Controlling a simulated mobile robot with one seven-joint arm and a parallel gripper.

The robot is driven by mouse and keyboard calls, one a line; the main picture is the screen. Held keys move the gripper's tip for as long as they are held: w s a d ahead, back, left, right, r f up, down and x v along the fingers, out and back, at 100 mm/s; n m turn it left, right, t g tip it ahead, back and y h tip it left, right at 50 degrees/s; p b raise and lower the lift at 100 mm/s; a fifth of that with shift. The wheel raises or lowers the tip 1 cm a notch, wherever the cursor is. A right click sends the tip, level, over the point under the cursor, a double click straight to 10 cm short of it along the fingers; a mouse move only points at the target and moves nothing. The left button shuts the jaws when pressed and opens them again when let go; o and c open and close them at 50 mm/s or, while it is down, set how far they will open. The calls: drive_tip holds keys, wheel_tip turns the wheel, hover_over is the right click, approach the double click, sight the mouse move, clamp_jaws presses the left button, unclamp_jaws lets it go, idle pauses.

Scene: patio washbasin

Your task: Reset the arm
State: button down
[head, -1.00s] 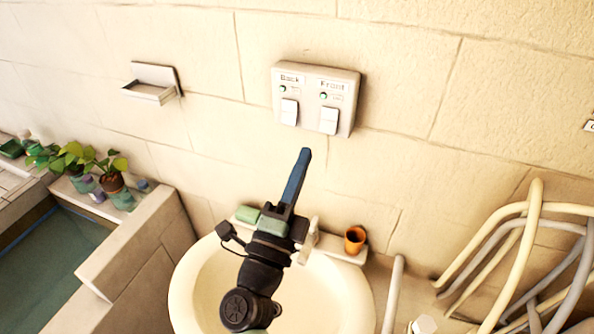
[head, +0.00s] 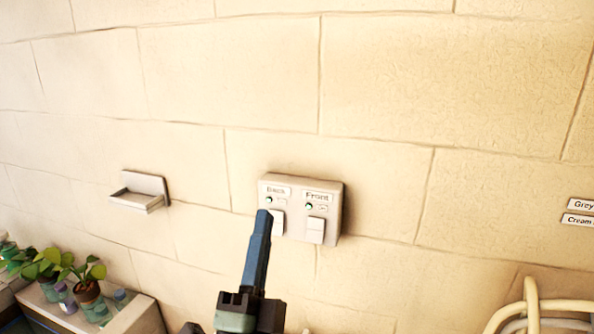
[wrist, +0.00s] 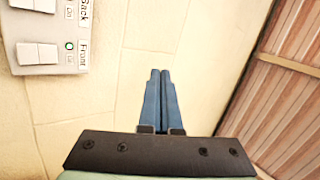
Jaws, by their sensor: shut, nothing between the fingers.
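My gripper (head: 264,214) is shut with nothing between its blue fingers. It points upward in the head view, and its tips overlap the left part of the switch box (head: 334,215). In the wrist view the closed fingers (wrist: 160,75) are apart from the box (wrist: 38,57), which is at the upper left. The box has a switch labelled Back (head: 278,225), partly hidden by the fingers, and a switch labelled Front (head: 315,230). A small green light shows by each label.
An empty wall tray (head: 138,200) is left of the box. Potted plants (head: 88,288) stand on a ledge at the lower left. Pale hoses (head: 531,315) hang at the lower right, below labels Grey and Cream. A slatted wooden panel (wrist: 285,110) is right in the wrist view.

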drive_tip(key=s+a+r+n+t+y+b, duration=0.1)
drive_tip(key=s+r+n+y, duration=0.35)
drive_tip(key=r+n, duration=0.3)
drive_tip(key=s+r+n+t+y+b, duration=0.1)
drive_tip(key=s+r+n+y, duration=0.2)
drive_tip(key=r+n+y, duration=0.35)
drive_tip(key=s+d+r+n+h+b, duration=0.2)
drive_tip(key=s+d+r+h, duration=0.3)
drive_tip(key=s+r+h, duration=0.1)
drive_tip(key=shift+s+d+r+n+h, duration=0.3)
drive_tip(key=shift+r+h, duration=0.2)
drive_tip(key=shift+h, duration=0.2)
